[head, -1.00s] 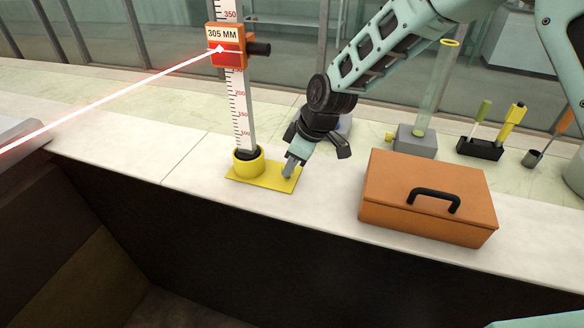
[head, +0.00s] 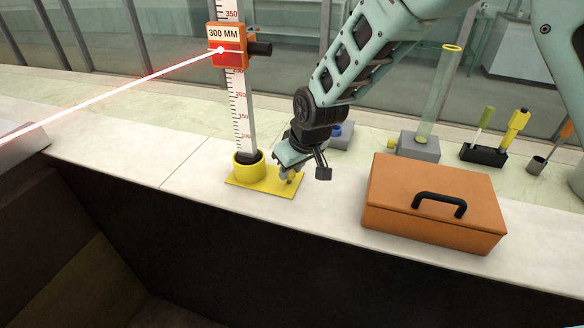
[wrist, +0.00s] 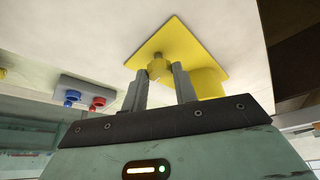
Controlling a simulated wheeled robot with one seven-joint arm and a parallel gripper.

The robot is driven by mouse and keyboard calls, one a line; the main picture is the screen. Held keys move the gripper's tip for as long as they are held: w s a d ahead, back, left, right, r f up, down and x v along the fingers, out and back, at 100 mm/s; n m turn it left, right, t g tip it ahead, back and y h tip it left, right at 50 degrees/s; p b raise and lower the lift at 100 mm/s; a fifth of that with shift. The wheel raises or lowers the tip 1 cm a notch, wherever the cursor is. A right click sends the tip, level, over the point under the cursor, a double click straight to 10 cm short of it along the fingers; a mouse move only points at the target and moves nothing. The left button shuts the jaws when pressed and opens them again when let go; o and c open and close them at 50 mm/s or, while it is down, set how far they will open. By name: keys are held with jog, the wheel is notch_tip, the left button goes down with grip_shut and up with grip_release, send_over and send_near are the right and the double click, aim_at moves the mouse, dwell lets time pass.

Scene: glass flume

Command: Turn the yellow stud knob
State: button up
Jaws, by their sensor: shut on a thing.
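The yellow stud knob (wrist: 157,69) stands on a flat yellow base plate (wrist: 184,42) beside a yellow round collar (wrist: 208,82). My gripper (wrist: 159,80) is shut on the knob, one finger on each side of it in the wrist view. In the head view my gripper (head: 287,173) is low over the right part of the base plate (head: 250,185) and largely hides the knob. A white ruled staff (head: 240,110) rises from the collar (head: 249,166). An orange reader (head: 227,50) on the staff shows 300 MM, and a red beam meets it.
An orange case (head: 432,205) with a black handle stands to the right on the pale ledge. Behind it are a grey block with a clear tube (head: 440,95) and a black tool holder (head: 482,155). The ledge drops off at its front edge.

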dwell(0.3)
jog(key=o, duration=1)
jog(key=b+v, duration=0.2)
jog(key=v, duration=1.5)
jog(key=shift+r+b, duration=0.25)
jog(key=shift+b, duration=0.1)
